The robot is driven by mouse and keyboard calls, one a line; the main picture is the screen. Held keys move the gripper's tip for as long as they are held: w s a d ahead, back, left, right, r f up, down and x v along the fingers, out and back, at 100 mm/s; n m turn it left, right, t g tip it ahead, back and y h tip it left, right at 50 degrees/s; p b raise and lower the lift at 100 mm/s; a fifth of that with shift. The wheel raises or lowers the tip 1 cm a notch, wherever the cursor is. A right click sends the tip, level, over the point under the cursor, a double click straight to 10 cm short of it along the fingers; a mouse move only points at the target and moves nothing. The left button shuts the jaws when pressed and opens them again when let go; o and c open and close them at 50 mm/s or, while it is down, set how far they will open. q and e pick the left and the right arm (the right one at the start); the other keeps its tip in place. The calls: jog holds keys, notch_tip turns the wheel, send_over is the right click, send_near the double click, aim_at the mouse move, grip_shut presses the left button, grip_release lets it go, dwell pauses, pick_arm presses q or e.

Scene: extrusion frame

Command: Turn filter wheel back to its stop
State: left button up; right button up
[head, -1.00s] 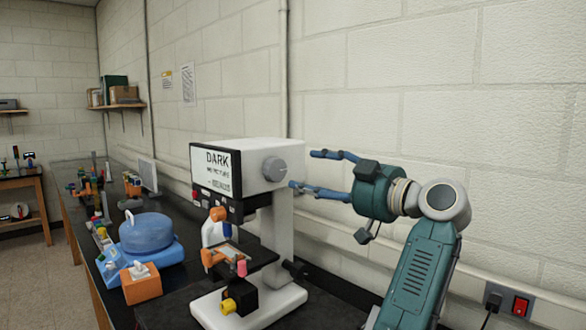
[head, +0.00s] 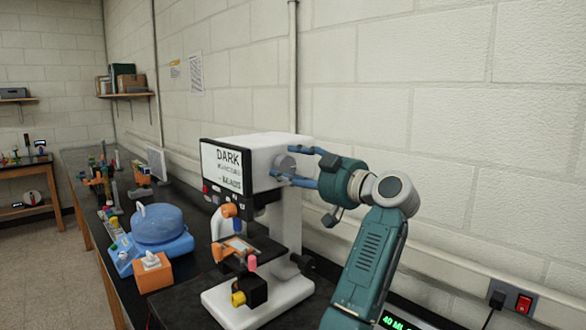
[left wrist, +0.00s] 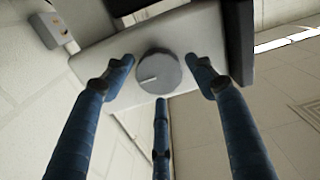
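The filter wheel, a round grey knob (head: 284,165), sits on the right side of the white microscope head (head: 258,150). In the left wrist view the knob (left wrist: 158,73) faces me, with a pale pointer line running to its left edge. My left gripper (head: 290,162) is open, its blue fingers reaching to the knob from the right. In the left wrist view the fingers (left wrist: 159,76) spread around the knob, with gaps beside it at left and right. I cannot tell whether the lower finger touches it. The microscope's front screen (head: 222,170) reads "DARK". My right gripper is not in view.
The microscope's stage (head: 245,249) and base stand below the head on the dark bench. A blue round device (head: 160,228) and an orange tissue box (head: 153,272) stand to its left. The block wall is close behind. A red switch (head: 523,303) is at right.

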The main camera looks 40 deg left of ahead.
pick_arm(q)
jog(key=c, duration=0.7)
jog(key=shift+o, duration=0.2)
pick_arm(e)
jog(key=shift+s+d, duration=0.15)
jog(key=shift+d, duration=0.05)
pick_arm(q)
jog(key=shift+n, duration=0.3)
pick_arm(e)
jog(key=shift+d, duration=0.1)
